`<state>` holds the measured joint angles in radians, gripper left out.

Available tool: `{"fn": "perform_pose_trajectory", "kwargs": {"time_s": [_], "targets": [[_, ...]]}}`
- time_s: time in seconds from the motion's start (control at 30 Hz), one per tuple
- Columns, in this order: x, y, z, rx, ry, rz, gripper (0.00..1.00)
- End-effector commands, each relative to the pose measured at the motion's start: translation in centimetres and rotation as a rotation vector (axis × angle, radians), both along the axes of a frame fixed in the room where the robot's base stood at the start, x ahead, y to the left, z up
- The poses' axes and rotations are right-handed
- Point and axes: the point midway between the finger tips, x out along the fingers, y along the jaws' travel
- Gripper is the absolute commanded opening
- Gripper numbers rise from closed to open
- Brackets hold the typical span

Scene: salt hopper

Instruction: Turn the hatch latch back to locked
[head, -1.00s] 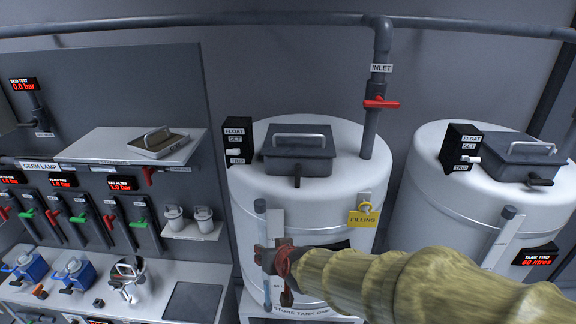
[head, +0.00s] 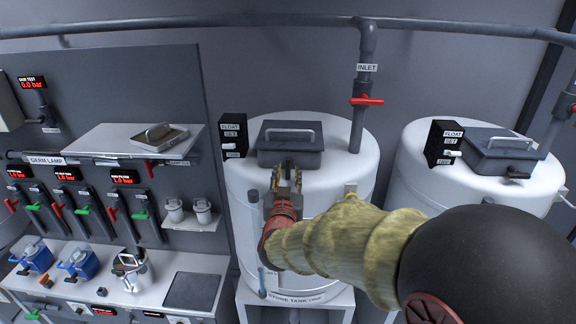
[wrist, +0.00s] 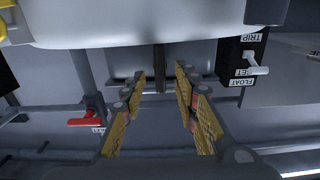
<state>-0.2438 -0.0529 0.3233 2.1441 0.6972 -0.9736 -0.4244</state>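The dark grey hatch (head: 312,158) with a metal handle sits closed on top of the left white tank (head: 345,165), labelled store tank one. Its latch is hidden behind my gripper in the head view. In the wrist view, which is upside down, the dark latch (wrist: 160,68) is a short upright bar below the white tank top. My gripper (head: 287,170) is at the front edge of the hatch. In the wrist view my gripper (wrist: 160,72) is open, its two yellow-padded fingers on either side of the latch with gaps. I cannot tell any contact.
A black float box (head: 233,135) with a white lever stands left of the hatch. The inlet pipe with a red valve handle (head: 366,101) rises at the right. A second tank (head: 415,165) with its own hatch stands further right. A panel with shelves is left.

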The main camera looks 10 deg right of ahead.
Motion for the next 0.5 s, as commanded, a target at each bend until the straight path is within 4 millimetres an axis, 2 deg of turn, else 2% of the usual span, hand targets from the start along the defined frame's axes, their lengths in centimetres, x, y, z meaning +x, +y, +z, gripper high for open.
{"fn": "perform_pose_trajectory", "kwargs": {"time_s": [0.2, 0.5], "targets": [[2.8, -0.9, 0.0, 0.001, 0.002, 0.000, 0.30], [3.8, -1.2, 0.0, 0.000, 0.001, 0.002, 0.30]]}}
